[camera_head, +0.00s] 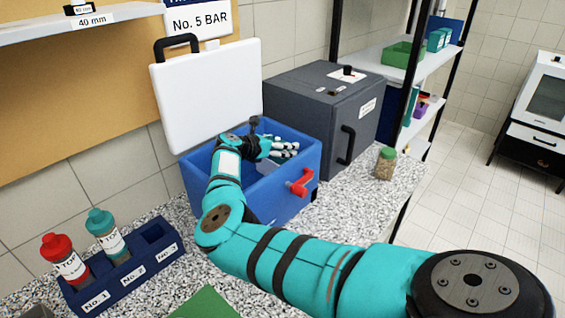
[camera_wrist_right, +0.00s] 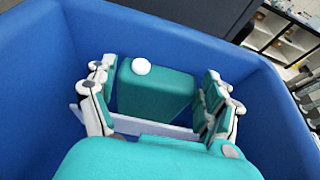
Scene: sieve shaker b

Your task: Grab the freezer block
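The freezer block is a teal block (camera_wrist_right: 155,92) with a round white cap on top, inside the blue cooler box (camera_head: 283,188). In the right wrist view, the fingers of my right gripper (camera_wrist_right: 160,100) are on both sides of the block, spread wider than it, with narrow gaps showing. The head view shows my right gripper (camera_head: 283,148) reaching down inside the open box; the block is not clear there. The box's white lid (camera_head: 205,92) stands open at the back, and a red tap (camera_head: 300,183) is on its front. My left gripper is not in view.
A dark grey cabinet (camera_head: 325,112) stands right of the box. A jar with a green lid (camera_head: 386,163) is on the speckled counter. A blue rack (camera_head: 125,267) with red- and teal-capped bottles is at the lower left. The box walls closely surround the gripper.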

